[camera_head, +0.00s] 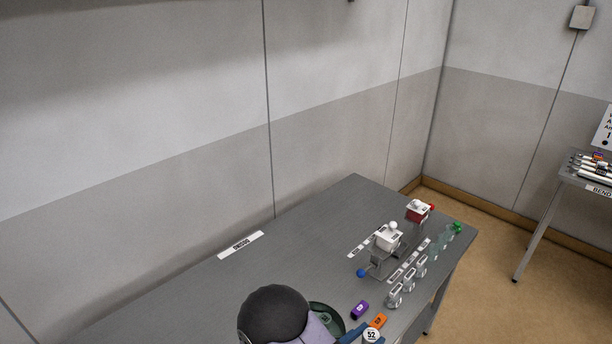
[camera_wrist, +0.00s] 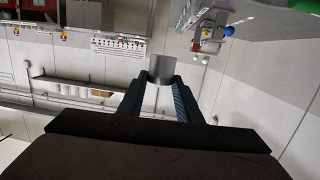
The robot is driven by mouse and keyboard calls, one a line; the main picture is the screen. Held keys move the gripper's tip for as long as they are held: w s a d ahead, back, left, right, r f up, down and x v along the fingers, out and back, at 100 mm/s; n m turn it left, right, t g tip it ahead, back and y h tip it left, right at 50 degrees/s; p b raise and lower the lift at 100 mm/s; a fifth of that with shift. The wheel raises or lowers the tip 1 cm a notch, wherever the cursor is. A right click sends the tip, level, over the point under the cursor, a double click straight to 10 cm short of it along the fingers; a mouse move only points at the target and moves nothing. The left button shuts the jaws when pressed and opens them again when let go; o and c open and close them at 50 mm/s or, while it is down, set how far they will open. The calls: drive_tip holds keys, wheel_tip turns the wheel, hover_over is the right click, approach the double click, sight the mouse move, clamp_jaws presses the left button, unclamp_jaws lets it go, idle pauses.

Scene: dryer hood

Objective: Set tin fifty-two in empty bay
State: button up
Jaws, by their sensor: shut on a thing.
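Tin fifty-two (camera_head: 371,336) is a small pale round tin with "52" on its top, at the bottom edge of the head view. My gripper (camera_head: 362,334) is shut on it; its blue fingers are partly cut off by the frame edge. In the wrist view the tin is a grey cylinder (camera_wrist: 161,69) between the two fingertips (camera_wrist: 160,82). The white hood unit (camera_head: 387,238) stands on a grey stand on the table, apart from the tin. A row of small clear and white holders (camera_head: 408,278) runs beside it. I cannot tell which bay is empty.
A purple block (camera_head: 360,309) and an orange block (camera_head: 378,320) lie close to the tin. A blue knob (camera_head: 361,273) sticks out by the hood. A red and white box (camera_head: 418,211) stands farther back. The left part of the grey table (camera_head: 200,300) is clear.

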drive_tip(key=shift+w+a+r+n+t+y, duration=0.3)
drive_tip(key=shift+r+n+t+y, duration=0.1)
drive_tip(key=shift+n, duration=0.1)
wheel_tip(320, 180, down, 7)
drive_tip(key=s+d+n+t+y+b, duration=0.1)
drive_tip(key=s+n+t+y+b, duration=0.1)
drive_tip(key=b, duration=0.3)
drive_tip(key=shift+d+n+t+y, duration=0.3)
drive_tip(key=shift+n+y, duration=0.1)
drive_tip(key=shift+y, duration=0.3)
